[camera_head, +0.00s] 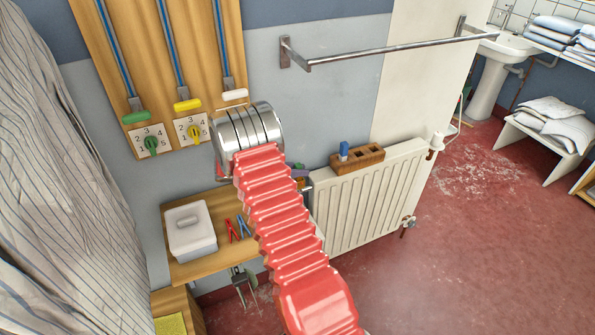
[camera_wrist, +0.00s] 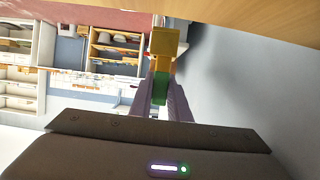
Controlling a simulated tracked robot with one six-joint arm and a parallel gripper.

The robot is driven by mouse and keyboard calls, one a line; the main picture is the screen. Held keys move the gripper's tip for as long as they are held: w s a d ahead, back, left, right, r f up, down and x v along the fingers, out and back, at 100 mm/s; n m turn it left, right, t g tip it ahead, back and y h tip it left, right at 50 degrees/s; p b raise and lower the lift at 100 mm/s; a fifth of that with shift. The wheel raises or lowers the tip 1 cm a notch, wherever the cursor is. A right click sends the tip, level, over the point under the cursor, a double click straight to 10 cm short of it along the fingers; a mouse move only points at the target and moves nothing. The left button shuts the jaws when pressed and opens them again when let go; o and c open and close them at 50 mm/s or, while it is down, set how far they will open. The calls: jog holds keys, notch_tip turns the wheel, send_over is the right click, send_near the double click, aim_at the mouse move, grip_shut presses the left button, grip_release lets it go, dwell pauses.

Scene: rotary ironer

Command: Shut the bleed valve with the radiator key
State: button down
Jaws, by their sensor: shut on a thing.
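The cream radiator (camera_head: 370,195) stands against the wall, right of my arm in the head view. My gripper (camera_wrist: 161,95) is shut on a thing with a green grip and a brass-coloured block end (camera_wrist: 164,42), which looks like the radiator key. In the head view my gripper (camera_head: 300,174) is small and partly hidden behind my red arm, close to the radiator's upper left corner. I cannot make out the bleed valve; that corner is partly covered by my arm. I cannot tell whether the key touches anything.
A wooden block (camera_head: 371,160) with a blue-topped piece (camera_head: 344,149) sits on the radiator. A wooden shelf (camera_head: 185,269) holds a white box (camera_head: 190,230) and red and blue tools (camera_head: 240,229). A metal rail (camera_head: 390,50) runs above.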

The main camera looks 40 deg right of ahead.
jog(key=c, duration=1.6)
grip_release()
jog(key=shift+a, duration=0.1)
jog(key=v, duration=1.3)
jog(key=shift+w+a+r, duration=0.15)
jog(key=shift+w+a, duration=0.05)
jog(key=shift+a, duration=0.05)
